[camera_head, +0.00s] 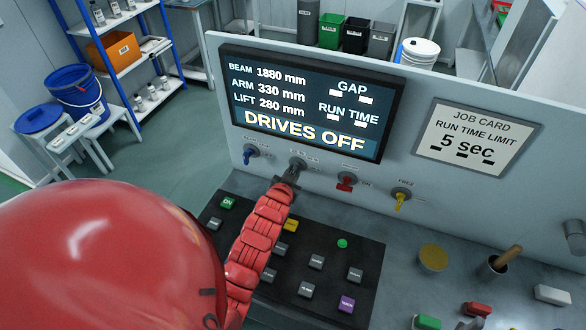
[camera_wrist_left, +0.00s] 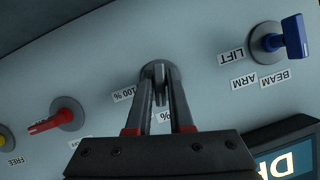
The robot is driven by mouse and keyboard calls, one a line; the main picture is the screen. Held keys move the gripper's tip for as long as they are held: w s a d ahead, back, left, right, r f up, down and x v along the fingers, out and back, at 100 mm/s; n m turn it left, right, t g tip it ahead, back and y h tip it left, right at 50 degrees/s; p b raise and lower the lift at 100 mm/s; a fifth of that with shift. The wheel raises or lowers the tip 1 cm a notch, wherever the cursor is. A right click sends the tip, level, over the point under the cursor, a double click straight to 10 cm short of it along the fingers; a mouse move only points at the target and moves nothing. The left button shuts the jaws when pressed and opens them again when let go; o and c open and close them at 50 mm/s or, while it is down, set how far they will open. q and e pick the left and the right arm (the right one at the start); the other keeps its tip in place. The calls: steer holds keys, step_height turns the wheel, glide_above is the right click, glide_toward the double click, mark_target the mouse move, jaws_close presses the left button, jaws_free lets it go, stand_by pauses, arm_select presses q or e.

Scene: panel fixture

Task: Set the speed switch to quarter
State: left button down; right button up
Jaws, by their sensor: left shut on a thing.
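The speed switch (camera_head: 298,163) is a grey round knob on the upright panel, below the screen. It also shows in the left wrist view (camera_wrist_left: 160,70), with a "100 %" label beside it and other percent labels partly covered by my fingers. My left gripper (camera_head: 287,180) is shut on the speed switch, its fingers on either side of the handle, as the left wrist view (camera_wrist_left: 161,95) shows. The knob's pointing direction is hidden by the fingers. My right gripper is not in view.
A blue switch (camera_head: 251,152) is left of the speed switch; a red switch (camera_head: 347,182) and a yellow one (camera_head: 401,200) are to the right. The screen (camera_head: 310,100) reads DRIVES OFF. A button console (camera_head: 330,262) lies below my arm. A job card (camera_head: 475,138) reads 5 sec.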

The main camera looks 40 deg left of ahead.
arm_select(q)
steer(key=shift+n+h, duration=0.7)
steer(key=shift+n, duration=0.2)
steer(key=shift+f, duration=0.1)
steer(key=c, duration=0.9)
jaws_free()
steer(key=p+v, duration=0.6)
steer(key=v, duration=1.1)
steer(key=shift+s+p, duration=0.3)
